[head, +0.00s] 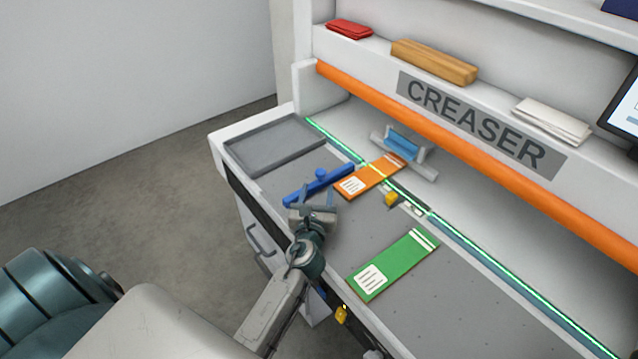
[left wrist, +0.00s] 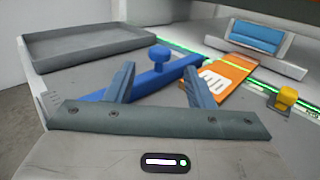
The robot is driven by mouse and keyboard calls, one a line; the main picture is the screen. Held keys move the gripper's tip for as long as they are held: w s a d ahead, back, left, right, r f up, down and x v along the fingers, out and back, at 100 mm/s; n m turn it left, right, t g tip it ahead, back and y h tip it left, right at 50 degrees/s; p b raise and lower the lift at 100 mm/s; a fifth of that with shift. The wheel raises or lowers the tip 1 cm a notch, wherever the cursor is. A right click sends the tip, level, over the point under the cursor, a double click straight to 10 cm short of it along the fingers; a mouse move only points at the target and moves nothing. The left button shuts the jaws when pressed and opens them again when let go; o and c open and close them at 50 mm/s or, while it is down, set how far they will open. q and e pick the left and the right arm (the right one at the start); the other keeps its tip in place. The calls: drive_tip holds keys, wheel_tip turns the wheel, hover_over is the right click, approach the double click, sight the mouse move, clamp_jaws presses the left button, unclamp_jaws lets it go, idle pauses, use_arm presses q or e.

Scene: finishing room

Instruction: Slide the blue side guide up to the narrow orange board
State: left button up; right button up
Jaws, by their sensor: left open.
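The blue side guide (head: 312,187) is a long bar with a round knob, lying on the grey bed of the creaser. The narrow orange board (head: 370,177), with a white label, lies just to its right. In the left wrist view the guide (left wrist: 140,84) and the orange board (left wrist: 217,82) lie close side by side; whether they touch at the far end I cannot tell. My left gripper (head: 318,197) is open at the near side of the guide. In the left wrist view its fingers (left wrist: 157,88) stand apart, with the knob beyond and between them. My right gripper is not in view.
A green board (head: 395,265) lies to the right on the bed. A yellow block (head: 391,199) sits by the orange board. A grey tray (head: 262,163) is at the left end. A blue-topped clamp (head: 403,148) stands behind the green-lit line, under the orange bar (head: 460,135).

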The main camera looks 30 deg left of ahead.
use_arm(q)
drive_tip(key=v, duration=0.5)
drive_tip(key=shift+s+d+b, duration=0.1)
drive_tip(key=shift+s+b, duration=0.1)
drive_tip(key=shift+b, duration=0.2)
